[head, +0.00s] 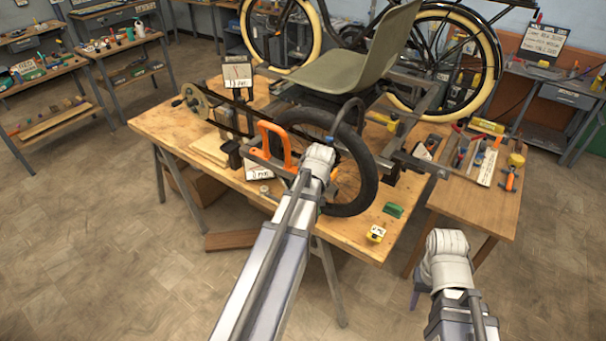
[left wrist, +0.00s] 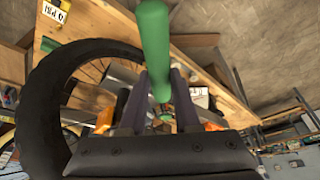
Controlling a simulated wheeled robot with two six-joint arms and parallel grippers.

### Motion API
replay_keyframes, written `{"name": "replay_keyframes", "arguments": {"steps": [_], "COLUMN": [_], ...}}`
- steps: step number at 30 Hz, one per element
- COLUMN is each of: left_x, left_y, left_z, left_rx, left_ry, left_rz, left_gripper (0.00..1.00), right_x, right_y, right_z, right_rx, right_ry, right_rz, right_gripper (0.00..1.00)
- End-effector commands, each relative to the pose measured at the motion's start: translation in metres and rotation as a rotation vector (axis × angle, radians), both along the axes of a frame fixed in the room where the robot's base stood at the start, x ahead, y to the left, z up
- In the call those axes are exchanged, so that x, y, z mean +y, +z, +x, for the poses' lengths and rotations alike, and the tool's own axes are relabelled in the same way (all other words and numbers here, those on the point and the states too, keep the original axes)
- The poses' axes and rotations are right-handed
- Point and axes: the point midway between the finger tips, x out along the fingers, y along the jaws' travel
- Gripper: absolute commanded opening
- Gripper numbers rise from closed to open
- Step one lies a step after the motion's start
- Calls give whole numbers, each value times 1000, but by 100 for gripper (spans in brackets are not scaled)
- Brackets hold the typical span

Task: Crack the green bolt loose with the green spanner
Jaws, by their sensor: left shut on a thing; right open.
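The green spanner (left wrist: 155,45) shows in the left wrist view as a thick green bar. My left gripper (left wrist: 161,85) is shut on it, with one dark finger on each side. A small green patch (left wrist: 165,117) shows low between the fingers; I cannot tell whether it is the bolt or part of the spanner. In the head view my left arm reaches to the black-tyred wheel (head: 362,186), and its wrist hides the gripper, spanner and any green bolt there. My right gripper (head: 417,291) is open, low beside the bench, mostly hidden behind its own wrist.
The wheel belongs to the trike frame on the wooden bench (head: 165,124). An orange clamp-like part (head: 273,146) stands left of my left wrist. A side table (head: 475,206) holds tools.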

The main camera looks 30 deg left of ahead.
Motion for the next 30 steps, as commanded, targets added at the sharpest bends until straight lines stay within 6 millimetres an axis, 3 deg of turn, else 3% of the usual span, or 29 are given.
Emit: {"name": "replay_keyframes", "arguments": {"steps": [8,30], "left_x": [-5,12], "left_y": [0,0], "left_z": [4,-10], "left_rx": [1,2], "left_ry": [44,-112], "left_rz": [-2,-1], "left_gripper": [0,0], "right_x": [0,0], "right_y": [0,0], "right_z": [0,0], "right_rx": [0,0], "right_ry": [0,0], "right_rz": [0,0], "right_gripper": [50,50]}}
